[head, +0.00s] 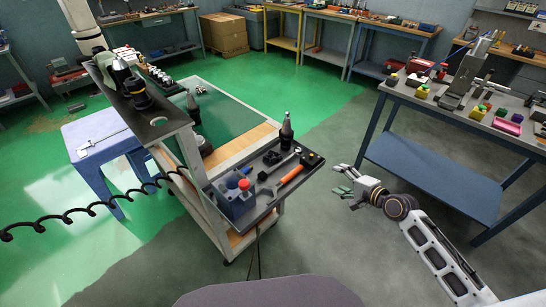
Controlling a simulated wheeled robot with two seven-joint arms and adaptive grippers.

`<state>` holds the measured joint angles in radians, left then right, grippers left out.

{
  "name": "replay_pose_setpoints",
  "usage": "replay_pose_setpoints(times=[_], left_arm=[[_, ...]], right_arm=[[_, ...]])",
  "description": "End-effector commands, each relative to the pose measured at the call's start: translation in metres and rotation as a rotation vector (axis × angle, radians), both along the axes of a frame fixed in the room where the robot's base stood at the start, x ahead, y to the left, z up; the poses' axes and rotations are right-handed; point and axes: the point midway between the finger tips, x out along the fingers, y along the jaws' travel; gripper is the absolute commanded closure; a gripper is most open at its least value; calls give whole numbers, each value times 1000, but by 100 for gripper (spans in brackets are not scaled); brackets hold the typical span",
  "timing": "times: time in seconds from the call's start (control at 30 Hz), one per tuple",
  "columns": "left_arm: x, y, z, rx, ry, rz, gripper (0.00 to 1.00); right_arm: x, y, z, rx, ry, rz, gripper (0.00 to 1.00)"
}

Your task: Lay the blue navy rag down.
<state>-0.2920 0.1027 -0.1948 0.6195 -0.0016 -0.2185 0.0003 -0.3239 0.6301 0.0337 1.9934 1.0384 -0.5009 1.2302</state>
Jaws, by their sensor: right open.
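My right gripper (344,187) reaches in from the lower right. It is open, over the grey floor between the tool cart (238,226) and the blue workbench (428,178). Small green patches show at its fingers; I cannot tell whether they are finger pads or something else. I cannot make out a navy blue rag in this view, in the gripper or on any surface. My left gripper is not in view.
The cart's tray holds a blue block with red and blue balls (237,190), an orange-handled tool (290,175) and a dark bottle-shaped tool holder (286,130). A blue stool (97,135) stands left. A black coiled cable (92,210) crosses the left. Coloured blocks (478,110) lie on the workbench.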

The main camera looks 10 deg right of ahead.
Motion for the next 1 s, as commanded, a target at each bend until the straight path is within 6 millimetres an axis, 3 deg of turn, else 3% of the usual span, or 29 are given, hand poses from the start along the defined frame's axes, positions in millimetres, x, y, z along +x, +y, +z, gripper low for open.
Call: replay_pose_setpoints(times=[0.1, 0.37, 1.0], left_arm=[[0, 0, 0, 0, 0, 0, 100], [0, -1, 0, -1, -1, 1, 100], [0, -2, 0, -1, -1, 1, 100]], right_arm=[[-4, 17, 16, 145, 48, -16, 33], [-13, 43, 36, 438, 190, -65, 33], [-26, 58, 32, 961, 567, -280, 33]])
